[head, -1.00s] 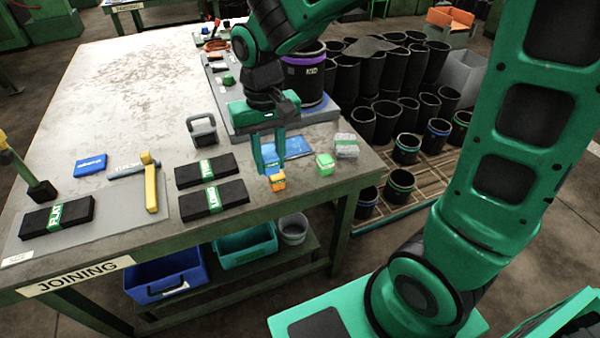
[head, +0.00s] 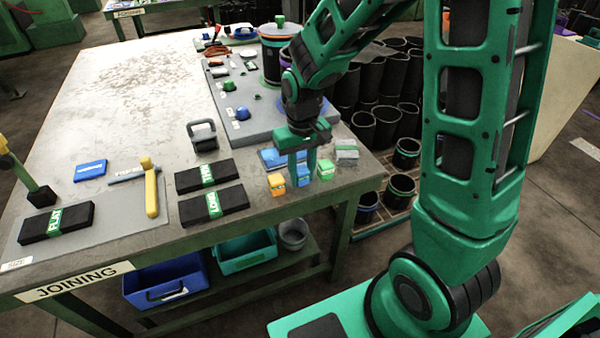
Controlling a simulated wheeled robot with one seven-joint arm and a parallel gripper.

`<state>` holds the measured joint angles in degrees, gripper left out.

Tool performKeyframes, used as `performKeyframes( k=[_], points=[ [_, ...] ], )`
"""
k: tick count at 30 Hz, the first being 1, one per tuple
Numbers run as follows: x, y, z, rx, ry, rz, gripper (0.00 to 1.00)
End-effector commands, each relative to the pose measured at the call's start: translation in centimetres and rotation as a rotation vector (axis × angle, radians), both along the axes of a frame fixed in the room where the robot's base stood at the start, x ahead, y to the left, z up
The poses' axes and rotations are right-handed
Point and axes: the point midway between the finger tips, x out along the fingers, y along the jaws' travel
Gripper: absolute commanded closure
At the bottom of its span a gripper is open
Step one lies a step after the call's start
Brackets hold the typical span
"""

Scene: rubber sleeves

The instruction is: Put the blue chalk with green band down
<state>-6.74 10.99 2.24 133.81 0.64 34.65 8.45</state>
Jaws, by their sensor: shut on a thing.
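The blue chalk (head: 304,176) is a small block at the right front part of the table, between an orange chalk (head: 277,184) and a green chalk (head: 326,169). My gripper (head: 302,170) points down and is shut on the blue chalk from above. The fingers cover its upper part, so its green band is hard to make out. The chalk is at or very near the table top; I cannot tell whether it touches.
A grey block with a light band (head: 346,150) stands right of the green chalk. A flat blue item (head: 272,158) lies just behind. Black banded blocks (head: 214,204) lie to the left. The table's front edge is close by.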

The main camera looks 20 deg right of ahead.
Motion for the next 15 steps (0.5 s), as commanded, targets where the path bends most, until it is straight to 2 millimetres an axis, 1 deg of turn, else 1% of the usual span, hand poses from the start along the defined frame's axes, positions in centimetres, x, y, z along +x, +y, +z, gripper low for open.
performKeyframes(
  k=[11,12,14,15],
  points=[
    [0.02,-0.06,-0.42,0.0,-0.001,-0.002,1.0],
    [0.02,-0.06,-0.45,0.0,-0.001,-0.002,0.68],
    [0.02,-0.07,-0.43,0.0,-0.002,-0.002,0.54],
    [0.02,-0.08,-0.43,0.0,-0.002,-0.002,0.54]
  ],
)
